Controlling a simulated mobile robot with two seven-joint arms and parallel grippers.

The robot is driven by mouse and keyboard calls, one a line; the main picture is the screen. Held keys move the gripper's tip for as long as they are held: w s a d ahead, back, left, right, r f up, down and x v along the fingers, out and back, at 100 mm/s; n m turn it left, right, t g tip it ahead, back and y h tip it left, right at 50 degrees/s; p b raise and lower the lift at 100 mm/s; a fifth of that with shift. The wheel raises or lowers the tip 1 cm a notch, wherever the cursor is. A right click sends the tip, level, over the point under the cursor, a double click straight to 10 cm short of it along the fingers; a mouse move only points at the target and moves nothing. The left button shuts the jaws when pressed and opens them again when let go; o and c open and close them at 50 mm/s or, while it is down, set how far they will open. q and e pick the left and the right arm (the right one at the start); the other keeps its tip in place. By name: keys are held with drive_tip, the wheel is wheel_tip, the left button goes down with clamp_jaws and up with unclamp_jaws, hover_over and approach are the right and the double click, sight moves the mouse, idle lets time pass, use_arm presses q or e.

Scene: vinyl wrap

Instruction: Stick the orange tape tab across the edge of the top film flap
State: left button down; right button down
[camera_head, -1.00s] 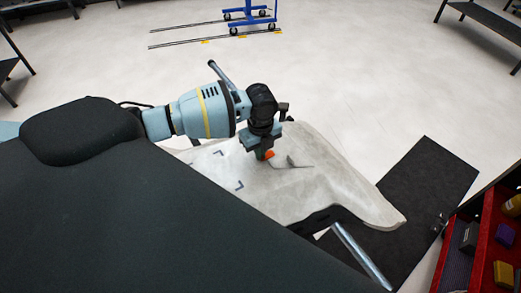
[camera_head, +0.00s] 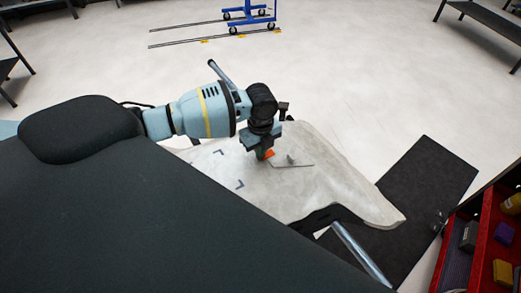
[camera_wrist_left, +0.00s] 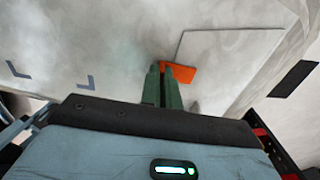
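The orange tape tab (camera_head: 269,154) shows at the fingertips of my left gripper (camera_head: 263,153), just above or against the pale panel. In the left wrist view the green fingers (camera_wrist_left: 164,84) are close together, and the orange tab (camera_wrist_left: 180,73) sticks out to the right from between their tips. The tab overlaps the left edge of a pale film flap (camera_wrist_left: 225,62) with a thin dark outline. In the head view the flap's edge (camera_head: 296,166) shows as a thin line right of the gripper. I cannot tell whether the tab touches the film. My right gripper is not in view.
The pale film-covered panel (camera_head: 350,190) has dark corner marks (camera_head: 238,184) left of the gripper. A metal tube (camera_head: 360,253) runs below it. A dark floor mat (camera_head: 435,170) and a red tool cart (camera_head: 490,235) lie to the right.

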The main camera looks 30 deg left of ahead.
use_arm(q)
drive_tip(key=shift+f, duration=0.1)
drive_tip(key=c, duration=1.6)
unclamp_jaws()
drive_tip(key=shift+o, duration=0.2)
drive_tip(key=shift+r, duration=4)
